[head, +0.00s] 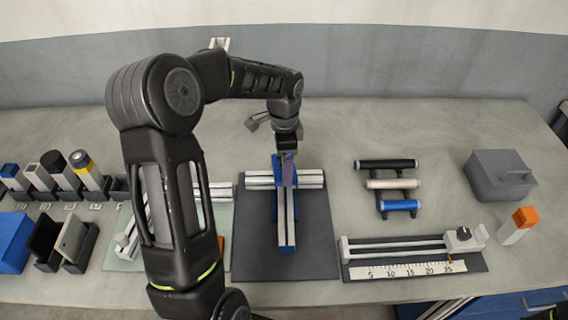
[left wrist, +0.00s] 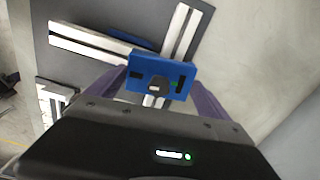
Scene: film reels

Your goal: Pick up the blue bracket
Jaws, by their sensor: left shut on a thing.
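The blue bracket (left wrist: 148,66) shows in the left wrist view as a blue plate with a dark knob and a green mark, between the two purple fingers of my left gripper (left wrist: 158,78). The left gripper is shut on it. In the head view my left gripper (head: 287,152) points down over the upper part of a T of silver profiles (head: 308,179), with the bracket (head: 288,173) below it. The profiles lie on a dark mat (head: 315,250). I cannot tell whether the bracket touches them. My right gripper is not in view.
Right of the mat are a rack of film reels (head: 388,184), a railed ruler fixture (head: 400,246), a grey box (head: 500,175) and an orange-topped block (head: 517,226). Several capped blocks (head: 85,170) stand left. The table behind the reels is clear.

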